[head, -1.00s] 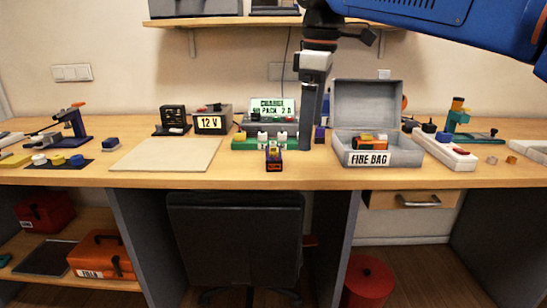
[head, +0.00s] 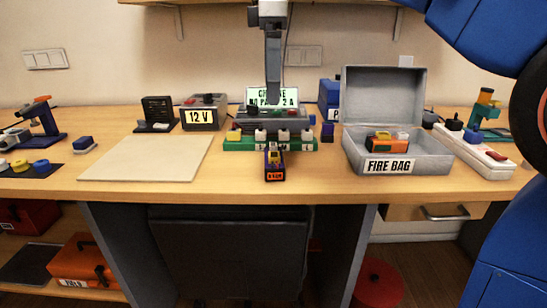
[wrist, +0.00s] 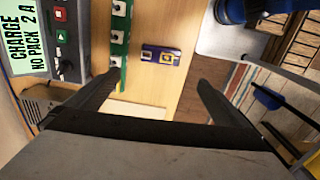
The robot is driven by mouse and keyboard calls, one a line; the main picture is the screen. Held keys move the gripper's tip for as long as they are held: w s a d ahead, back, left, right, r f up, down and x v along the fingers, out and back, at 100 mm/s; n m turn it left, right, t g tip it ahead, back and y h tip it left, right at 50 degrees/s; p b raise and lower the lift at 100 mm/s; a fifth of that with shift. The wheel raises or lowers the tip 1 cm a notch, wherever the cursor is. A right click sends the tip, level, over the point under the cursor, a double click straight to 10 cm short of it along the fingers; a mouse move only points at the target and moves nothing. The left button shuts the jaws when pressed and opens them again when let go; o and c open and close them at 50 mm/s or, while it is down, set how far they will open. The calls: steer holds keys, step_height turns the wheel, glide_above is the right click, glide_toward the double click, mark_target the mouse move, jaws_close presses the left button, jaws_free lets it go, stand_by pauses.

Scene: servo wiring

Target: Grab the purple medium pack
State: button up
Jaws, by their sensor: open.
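A purple pack (head: 274,167) with an orange front label and yellow on top lies on the desk near the front edge, just before the green strip. It also shows in the wrist view (wrist: 161,55), between and beyond my fingertips. A smaller purple block (head: 327,131) stands right of the strip; I cannot tell its size class. My gripper (head: 273,98) hangs pointing down in front of the charger display, above and behind the front pack. In the wrist view its two fingers (wrist: 155,92) are wide apart with nothing between them.
The green strip (head: 240,144) with several sockets stands directly behind the pack. The charger (head: 290,122) is behind it, the 12 V box (head: 200,118) to its left. The grey fire bag box (head: 437,160) stands open at right, an orange pack inside. A bare pale board (head: 145,160) lies left.

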glide_above(274, 151)
steer(key=f, duration=1.1)
steer(key=shift+w+a+f, duration=0.1)
steer(key=shift+a+f, duration=0.1)
steer(key=shift+f, duration=0.2)
steer(key=shift+d+f, duration=0.2)
steer(key=shift+f, duration=2.4)
steer(key=c, duration=1.3)
